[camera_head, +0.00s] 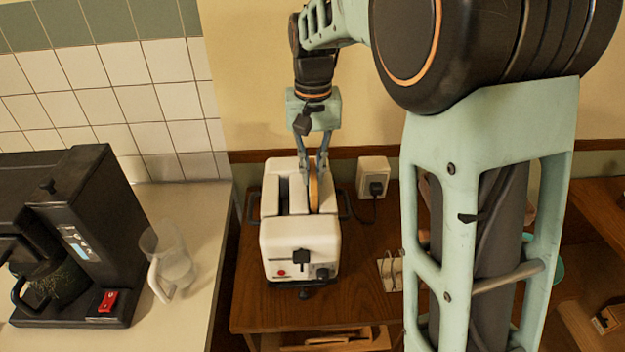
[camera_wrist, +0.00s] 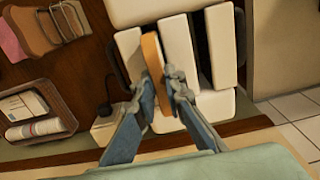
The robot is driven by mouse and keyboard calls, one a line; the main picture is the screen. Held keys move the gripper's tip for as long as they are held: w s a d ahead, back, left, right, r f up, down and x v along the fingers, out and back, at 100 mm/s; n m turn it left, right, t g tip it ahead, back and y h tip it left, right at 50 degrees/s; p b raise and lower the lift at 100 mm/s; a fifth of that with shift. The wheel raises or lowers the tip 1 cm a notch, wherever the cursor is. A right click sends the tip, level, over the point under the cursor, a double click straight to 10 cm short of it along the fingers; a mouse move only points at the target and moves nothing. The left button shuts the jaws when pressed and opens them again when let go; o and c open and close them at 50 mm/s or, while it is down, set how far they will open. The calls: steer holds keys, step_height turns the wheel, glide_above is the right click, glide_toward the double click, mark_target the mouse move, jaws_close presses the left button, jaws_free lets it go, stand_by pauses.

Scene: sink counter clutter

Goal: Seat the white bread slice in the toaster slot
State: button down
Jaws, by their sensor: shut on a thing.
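The white toaster (camera_head: 299,242) stands on the wooden table, its two long slots running front to back. My gripper (camera_head: 317,172) points down over its right slot and is shut on the bread slice (camera_head: 314,190), which shows edge-on with an orange-brown crust. In the wrist view, my gripper (camera_wrist: 164,80) has one finger on each side of the slice (camera_wrist: 152,58). The slice lines up roughly with the slot but looks slightly turned. Its lower part is hidden, so I cannot tell how deep it sits. The other slot (camera_wrist: 202,45) looks dark and empty.
A wall outlet (camera_head: 373,178) with a plug and cord is right of the toaster. On the left counter (camera_head: 205,215) stand a black coffee machine (camera_head: 95,235) and a clear pitcher (camera_head: 168,258). A wooden tray (camera_wrist: 38,115) with packets shows in the wrist view.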

steer(key=shift+f, duration=1.3)
steer(key=shift+f, duration=0.2)
steer(key=c, duration=2)
jaws_free()
step_height(320, 180, up, 12)
steer(key=shift+r, duration=0.25)
